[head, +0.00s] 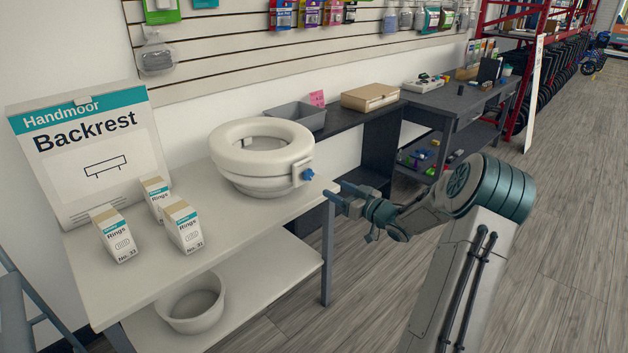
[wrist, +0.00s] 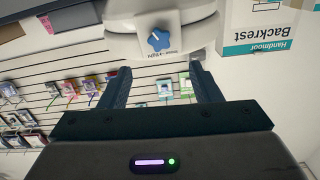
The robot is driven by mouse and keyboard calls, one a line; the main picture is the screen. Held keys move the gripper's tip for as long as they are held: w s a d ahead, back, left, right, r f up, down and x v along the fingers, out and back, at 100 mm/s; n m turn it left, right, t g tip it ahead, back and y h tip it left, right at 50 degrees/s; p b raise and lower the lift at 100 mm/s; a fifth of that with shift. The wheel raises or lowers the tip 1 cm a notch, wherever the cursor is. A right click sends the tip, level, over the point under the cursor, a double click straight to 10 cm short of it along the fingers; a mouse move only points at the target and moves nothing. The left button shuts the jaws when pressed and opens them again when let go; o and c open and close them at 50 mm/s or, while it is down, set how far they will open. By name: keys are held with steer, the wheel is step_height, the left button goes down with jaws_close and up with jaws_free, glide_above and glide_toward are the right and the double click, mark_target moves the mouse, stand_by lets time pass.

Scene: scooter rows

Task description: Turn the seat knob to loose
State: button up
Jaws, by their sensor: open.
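The seat knob (head: 308,175) is a blue lobed knob on a white plate at the right side of the white raised seat (head: 262,150), which stands on the table. In the wrist view the knob (wrist: 158,41) shows a white mark on its face, and small lettering on the plate is too small to read surely. My gripper (head: 333,193) is open and empty, just right of the knob and apart from it. In the wrist view the knob lies beyond and between my fingertips (wrist: 160,70).
Several Rings boxes (head: 184,227) and a large Backrest box (head: 92,155) stand on the table's left part. The table's right edge and leg (head: 327,250) are close to my gripper. A grey bin (head: 295,117) stands behind the seat. The floor at right is clear.

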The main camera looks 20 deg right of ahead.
mark_target(310, 175)
steer(key=x, duration=1)
steer(key=shift+w+a, duration=0.1)
steer(key=shift+w, duration=0.2)
steer(key=c, duration=1)
